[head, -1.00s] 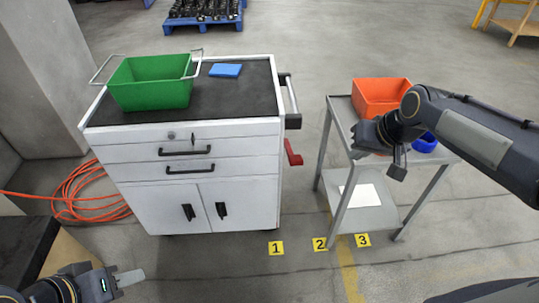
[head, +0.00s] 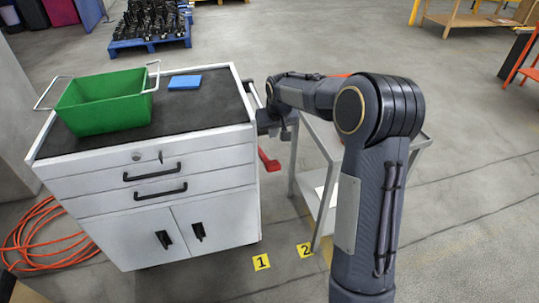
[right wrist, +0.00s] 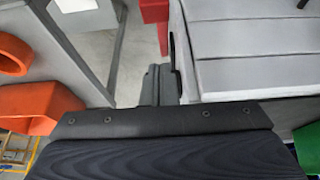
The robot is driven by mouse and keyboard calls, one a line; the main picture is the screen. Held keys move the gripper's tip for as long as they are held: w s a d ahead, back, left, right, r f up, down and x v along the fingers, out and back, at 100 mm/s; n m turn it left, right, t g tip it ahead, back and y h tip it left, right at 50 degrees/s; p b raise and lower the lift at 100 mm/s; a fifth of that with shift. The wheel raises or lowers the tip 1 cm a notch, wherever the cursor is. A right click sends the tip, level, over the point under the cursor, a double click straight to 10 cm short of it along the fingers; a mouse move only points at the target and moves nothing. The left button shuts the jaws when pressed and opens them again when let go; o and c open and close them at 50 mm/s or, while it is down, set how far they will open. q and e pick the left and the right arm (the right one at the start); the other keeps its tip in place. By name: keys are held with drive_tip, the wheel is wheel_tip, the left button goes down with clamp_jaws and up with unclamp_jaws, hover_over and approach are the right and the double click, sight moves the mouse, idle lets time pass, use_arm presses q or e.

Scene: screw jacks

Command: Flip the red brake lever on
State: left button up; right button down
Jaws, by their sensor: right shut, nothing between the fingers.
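The red brake lever (head: 268,160) hangs on the right side of the white drawer cart (head: 215,215), below its top edge, with its lower end sticking out to the right. It also shows as a red bar at the top of the right wrist view (right wrist: 155,12). My right gripper (head: 268,127) is beside the cart's right side, above the lever and apart from it. In the right wrist view its fingers (right wrist: 160,84) are together and empty, between the cart front and the grey side table. My left gripper is out of view.
A green bin (head: 78,121) and a blue box (head: 185,83) sit on the cart's dark top. The grey side table (head: 306,178) stands close on the right, partly hidden by my right arm. Orange hose (head: 38,237) lies at the left. Floor in front is clear.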

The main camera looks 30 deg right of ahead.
drive_tip(key=x, duration=1)
drive_tip(key=shift+f, duration=0.15)
drive_tip(key=shift+s+a+f, duration=0.1)
drive_tip(key=shift+s+f, duration=0.15)
drive_tip(key=shift+f, duration=0.3)
drive_tip(key=shift+s+f, duration=0.2)
drive_tip(key=shift+f, duration=0.35)
drive_tip(key=shift+s+f, duration=0.25)
drive_tip(key=shift+f, duration=0.35)
drive_tip(key=shift+b, duration=0.35)
